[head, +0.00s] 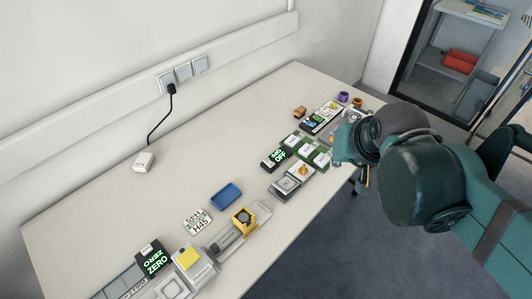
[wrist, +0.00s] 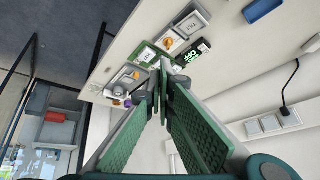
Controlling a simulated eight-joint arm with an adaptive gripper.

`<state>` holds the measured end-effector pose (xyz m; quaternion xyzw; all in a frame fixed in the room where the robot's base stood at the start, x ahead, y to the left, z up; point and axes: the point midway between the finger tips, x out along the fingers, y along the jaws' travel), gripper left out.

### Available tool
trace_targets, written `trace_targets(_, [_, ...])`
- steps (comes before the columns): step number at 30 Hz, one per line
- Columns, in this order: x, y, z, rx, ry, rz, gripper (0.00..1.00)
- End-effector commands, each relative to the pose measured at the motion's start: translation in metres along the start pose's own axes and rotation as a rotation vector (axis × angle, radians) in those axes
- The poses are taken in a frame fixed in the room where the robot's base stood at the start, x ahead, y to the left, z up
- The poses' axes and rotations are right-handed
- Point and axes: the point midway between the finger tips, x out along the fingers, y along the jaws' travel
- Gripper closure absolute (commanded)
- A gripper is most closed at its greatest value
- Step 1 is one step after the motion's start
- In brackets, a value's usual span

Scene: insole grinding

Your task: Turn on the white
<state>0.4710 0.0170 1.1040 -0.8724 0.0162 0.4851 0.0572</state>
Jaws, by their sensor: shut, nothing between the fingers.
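Which white thing the task means is not clear. A pale box with an orange knob (head: 303,170) and a pale box with a square top (head: 286,184) stand side by side at the table's front edge; in the wrist view the knob box (wrist: 168,42) and the square-topped box (wrist: 190,22) show too. A black display (head: 275,157) beside them reads OFF in green; it is also in the wrist view (wrist: 192,52). My gripper (wrist: 160,72) is shut and empty, its fingertips appearing close to the green-based modules. In the head view my arm largely hides it.
Green modules with white tops (head: 307,150) lie behind the boxes. A blue tray (head: 226,194), a ZERO display (head: 153,259) and a yellow-topped device (head: 187,257) are nearer. A white adapter (head: 144,161) is wired to the wall socket. The table's back left is clear.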

Motion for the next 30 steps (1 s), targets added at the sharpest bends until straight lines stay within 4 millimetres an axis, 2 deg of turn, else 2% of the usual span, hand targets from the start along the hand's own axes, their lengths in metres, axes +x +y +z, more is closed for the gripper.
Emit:
trace_targets(17, [0.022,-0.033,-0.043,0.157,-0.095,-0.015,1.00])
trace_targets(30, [0.047,-0.060,-0.068,0.275,-0.170,-0.014,1.00])
